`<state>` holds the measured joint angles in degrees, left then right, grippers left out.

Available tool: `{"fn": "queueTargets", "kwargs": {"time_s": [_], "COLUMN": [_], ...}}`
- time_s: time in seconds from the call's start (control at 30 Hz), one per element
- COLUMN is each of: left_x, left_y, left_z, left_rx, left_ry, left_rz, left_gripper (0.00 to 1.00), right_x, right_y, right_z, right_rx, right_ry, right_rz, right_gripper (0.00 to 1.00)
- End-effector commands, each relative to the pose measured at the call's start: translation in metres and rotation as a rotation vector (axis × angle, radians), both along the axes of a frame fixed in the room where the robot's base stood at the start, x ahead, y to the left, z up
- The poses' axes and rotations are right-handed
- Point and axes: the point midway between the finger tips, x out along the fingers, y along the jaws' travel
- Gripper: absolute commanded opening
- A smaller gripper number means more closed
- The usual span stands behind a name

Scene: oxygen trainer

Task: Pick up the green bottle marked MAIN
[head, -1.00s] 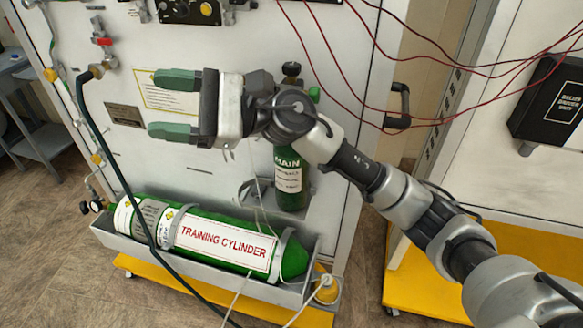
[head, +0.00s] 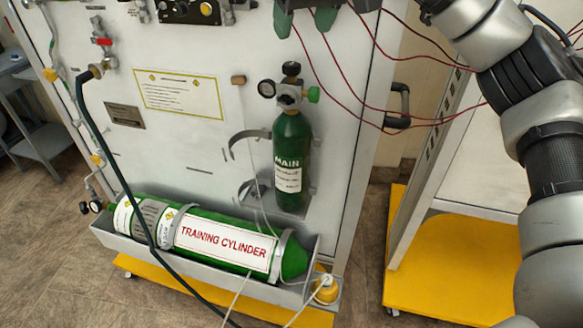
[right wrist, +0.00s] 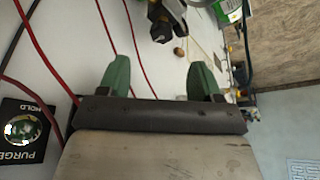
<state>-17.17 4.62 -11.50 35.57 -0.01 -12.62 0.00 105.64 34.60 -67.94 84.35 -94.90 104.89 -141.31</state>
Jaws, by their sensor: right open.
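The green bottle marked MAIN (head: 292,150) stands upright against the white panel in the head view. A gauge and valve with dark knobs (head: 290,88) sit on its top. A grey curved clamp (head: 240,140) stands out at its left, and its base rests in a low holder. My right gripper (head: 304,20) is at the top edge of the head view, above the bottle and apart from it, its green fingers pointing down. In the right wrist view the gripper (right wrist: 160,76) is open with nothing between its fingers. My left gripper is not in view.
A large green training cylinder (head: 215,240) lies in a grey tray below the bottle. Thin red wires (head: 345,90) hang right of the bottle, near my right gripper. A dark hose (head: 105,155) runs down the left side. A black door handle (head: 400,105) is at the right.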

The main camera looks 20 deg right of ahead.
Motion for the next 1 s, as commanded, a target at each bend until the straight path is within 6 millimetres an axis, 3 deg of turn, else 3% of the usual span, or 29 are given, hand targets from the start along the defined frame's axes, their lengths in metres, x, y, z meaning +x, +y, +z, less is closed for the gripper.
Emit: {"fn": "queueTargets", "kwargs": {"time_s": [0.1,0.33,0.6,0.87,1.0], "left_x": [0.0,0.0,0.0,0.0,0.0], "left_y": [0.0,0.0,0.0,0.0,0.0], "left_z": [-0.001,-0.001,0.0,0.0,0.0], "left_rx": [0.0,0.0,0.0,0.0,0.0], "left_ry": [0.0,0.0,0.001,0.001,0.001], "left_rz": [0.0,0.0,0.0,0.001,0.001], "left_gripper": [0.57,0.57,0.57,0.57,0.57], "right_x": [0.008,0.014,0.026,0.028,0.028], "right_y": [0.001,0.003,0.007,0.007,0.007], "right_z": [-0.02,-0.037,-0.073,-0.078,-0.078], "right_rx": [0.001,0.002,0.004,0.004,0.004], "right_ry": [0.003,0.001,0.002,0.0,0.0], "right_rz": [-0.001,0.001,0.001,0.001,0.001], "right_gripper": [0.65,0.65,0.65,0.65,0.43]}}
